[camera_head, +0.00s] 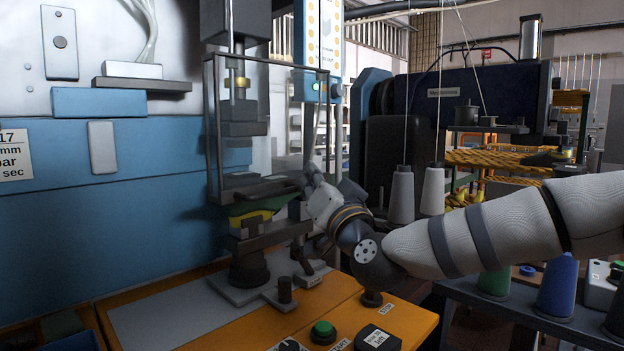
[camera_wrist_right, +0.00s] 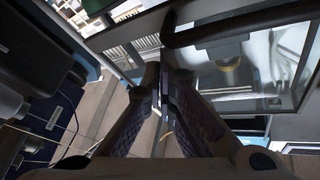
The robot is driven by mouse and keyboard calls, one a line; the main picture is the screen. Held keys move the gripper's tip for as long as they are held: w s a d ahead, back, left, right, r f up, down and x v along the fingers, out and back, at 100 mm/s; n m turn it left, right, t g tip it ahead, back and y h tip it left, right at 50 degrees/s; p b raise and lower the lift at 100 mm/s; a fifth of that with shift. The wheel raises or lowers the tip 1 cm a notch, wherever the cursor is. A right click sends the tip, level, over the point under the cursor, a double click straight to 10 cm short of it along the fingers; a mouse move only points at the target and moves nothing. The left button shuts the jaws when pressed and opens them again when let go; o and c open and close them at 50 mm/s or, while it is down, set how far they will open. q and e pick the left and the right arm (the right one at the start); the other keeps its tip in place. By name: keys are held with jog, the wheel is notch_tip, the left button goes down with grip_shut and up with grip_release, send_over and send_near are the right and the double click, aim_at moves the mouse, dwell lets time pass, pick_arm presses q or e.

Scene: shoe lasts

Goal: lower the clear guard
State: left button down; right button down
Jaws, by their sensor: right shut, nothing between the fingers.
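The clear guard (camera_head: 278,125) is a see-through panel in a thin dark frame, hanging in front of the press ram. Its lower edge is at about the height of the green and yellow shoe last (camera_head: 252,215) on the press. My right gripper (camera_head: 308,172) is at the guard's lower right corner, its fingers small and partly hidden by my wrist. In the right wrist view the closed fingers (camera_wrist_right: 161,82) hold nothing. The guard's pane (camera_wrist_right: 285,62) and a dark bar-like handle (camera_wrist_right: 215,32) are beside and ahead of them; contact cannot be told. My left gripper is not seen.
The blue press body (camera_head: 100,215) fills the left. Below is an orange bench (camera_head: 355,310) with a green button (camera_head: 323,330). Thread cones (camera_head: 402,195) and a dark machine stand behind my right arm. A table with spools is at the lower right.

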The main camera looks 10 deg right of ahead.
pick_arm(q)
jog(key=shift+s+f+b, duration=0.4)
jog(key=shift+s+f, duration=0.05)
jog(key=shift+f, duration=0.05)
pick_arm(e)
notch_tip(320, 180, down, 6)
